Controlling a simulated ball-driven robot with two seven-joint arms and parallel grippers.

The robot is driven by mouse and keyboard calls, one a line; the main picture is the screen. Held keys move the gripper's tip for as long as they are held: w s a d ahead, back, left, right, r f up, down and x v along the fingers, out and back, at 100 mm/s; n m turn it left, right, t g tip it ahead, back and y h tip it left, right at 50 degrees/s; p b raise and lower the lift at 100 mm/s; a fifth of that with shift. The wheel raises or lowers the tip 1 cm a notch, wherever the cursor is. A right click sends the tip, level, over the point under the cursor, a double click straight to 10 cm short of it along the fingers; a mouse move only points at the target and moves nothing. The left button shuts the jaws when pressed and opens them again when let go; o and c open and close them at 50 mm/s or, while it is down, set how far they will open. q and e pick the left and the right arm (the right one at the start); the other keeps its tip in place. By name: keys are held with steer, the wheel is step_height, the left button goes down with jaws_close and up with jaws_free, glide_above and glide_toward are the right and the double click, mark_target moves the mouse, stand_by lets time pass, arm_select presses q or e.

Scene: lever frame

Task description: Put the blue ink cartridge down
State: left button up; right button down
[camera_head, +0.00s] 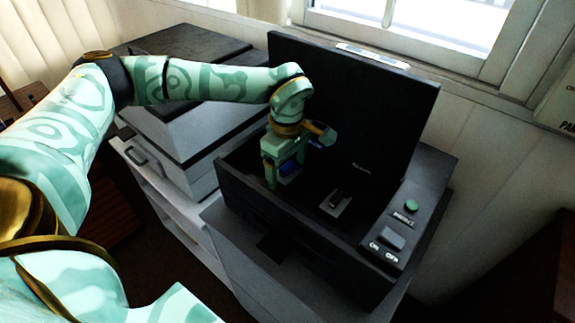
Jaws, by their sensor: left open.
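The blue ink cartridge (288,171) shows as a small patch of blue between and behind the fingers of my left gripper (283,173). It is inside the open black printer (300,237), toward the left of its interior. My left gripper points down into the printer, with its jaws open around or right beside the cartridge. The fingers hide most of the cartridge, and I cannot tell whether they touch it or what it rests on. My right gripper is not in view.
The printer's raised lid (350,110) stands behind my gripper. A lever on a light plate (336,203) sits inside to the right. A green button (411,205) and an on/off switch (392,238) are on the right panel. Another dark-topped machine (185,125) stands left, under my arm.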

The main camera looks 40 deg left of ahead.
mark_target(288, 165)
arm_select(q)
step_height(288, 165, up, 12)
steer(key=p, duration=0.3)
stand_by(1.1)
